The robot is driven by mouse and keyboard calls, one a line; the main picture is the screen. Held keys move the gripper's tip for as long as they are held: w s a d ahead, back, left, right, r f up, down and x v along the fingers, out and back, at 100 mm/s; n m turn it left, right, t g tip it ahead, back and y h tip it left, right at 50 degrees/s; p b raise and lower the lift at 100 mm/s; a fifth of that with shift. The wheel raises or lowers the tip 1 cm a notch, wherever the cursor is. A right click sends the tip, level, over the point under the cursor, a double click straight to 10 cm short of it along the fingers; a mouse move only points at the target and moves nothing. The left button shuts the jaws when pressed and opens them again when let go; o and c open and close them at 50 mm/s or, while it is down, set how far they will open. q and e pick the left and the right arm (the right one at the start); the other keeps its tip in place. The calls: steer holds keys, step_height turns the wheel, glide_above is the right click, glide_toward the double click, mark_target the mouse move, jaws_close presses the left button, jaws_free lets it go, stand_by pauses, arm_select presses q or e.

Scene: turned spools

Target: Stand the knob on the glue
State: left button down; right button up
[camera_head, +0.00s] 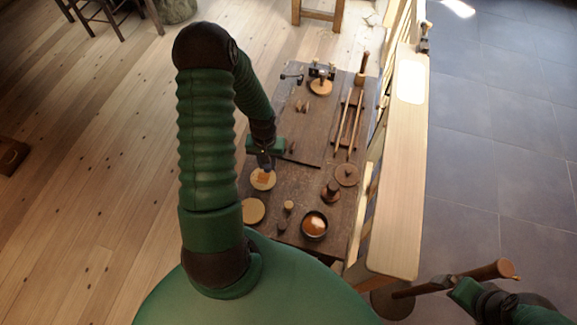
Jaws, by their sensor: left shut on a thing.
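My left gripper (264,163) is low over the near left part of the dark workbench (310,165). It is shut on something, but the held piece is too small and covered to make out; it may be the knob. Just below it is a pale round disc (256,186) with an orange-brown square patch (263,178), which looks like the glue. I cannot tell whether the held piece touches the patch. My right gripper (463,290) is at the lower right, beside a brown wooden rod (490,271); its jaws are unclear.
Another pale disc (252,211), small turned pieces (288,206), a dark bowl (314,225) and a brown spool-like piece (331,190) stand nearby. Long rods (349,120) lie at the back right. A wooden railing (398,180) runs along the right.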

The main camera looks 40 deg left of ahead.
mark_target(263, 175)
arm_select(q)
steer(key=shift+s+a+m, duration=0.45)
steer(key=shift+a+m, duration=0.05)
steer(key=shift+a, duration=0.3)
steer(key=shift+s+a+f+m, duration=0.15)
steer(key=shift+s+a+m, duration=0.05)
steer(key=shift+a+m, duration=0.1)
steer(key=shift+f, duration=0.2)
steer(key=f+b, duration=0.1)
steer(key=d+f+b, duration=0.1)
steer(key=b, duration=0.1)
steer(key=shift+w+f, duration=0.1)
steer(key=shift+f, duration=0.2)
steer(key=shift+a+f+b, duration=0.1)
steer(key=shift+f+b, duration=0.7)
steer(key=shift+b, duration=0.15)
steer(key=shift+a+f+b, duration=0.25)
steer(key=shift+f+b, duration=0.2)
steer(key=shift+f, duration=0.5)
arm_select(e)
steer(key=x, duration=0.2)
steer(key=s+x, duration=0.1)
steer(key=x, duration=0.2)
steer(key=shift+a+f, duration=0.15)
steer(key=shift+f, duration=0.05)
